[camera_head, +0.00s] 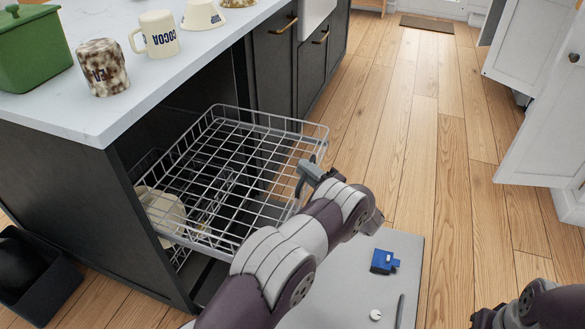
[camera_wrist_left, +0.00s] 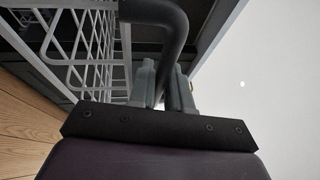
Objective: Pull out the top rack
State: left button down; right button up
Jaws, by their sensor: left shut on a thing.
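The top rack (camera_head: 235,165) is a white wire basket sticking out of the dark cabinet, level, over the lowered grey door. Its white wires also show at the left of the left wrist view (camera_wrist_left: 85,48). My left gripper (camera_head: 309,173) is at the rack's front right edge. In the left wrist view its grey fingers (camera_wrist_left: 165,88) are shut around a dark bent bar, which looks like part of the rack's front. The exact contact is partly hidden by the fingers. My right gripper (camera_head: 484,318) is at the bottom right, mostly cut off; its jaws cannot be made out.
A lower rack (camera_head: 182,255) with a pale dish (camera_head: 160,210) sits beneath. The lowered door (camera_head: 400,265) carries a blue box (camera_head: 383,262). Mugs and a green pot (camera_head: 33,50) stand on the counter. A black bin (camera_head: 35,280) stands left; wooden floor is free at right.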

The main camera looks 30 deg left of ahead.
pick_arm(q)
jog(key=shift+d+f, duration=0.1)
jog(key=shift+d, duration=0.2)
jog(key=c, duration=1.1)
grip_release()
jog(key=shift+c, duration=0.2)
jog(key=p+v, duration=0.1)
jog(key=v, duration=1.1)
jog(key=shift+d, duration=0.3)
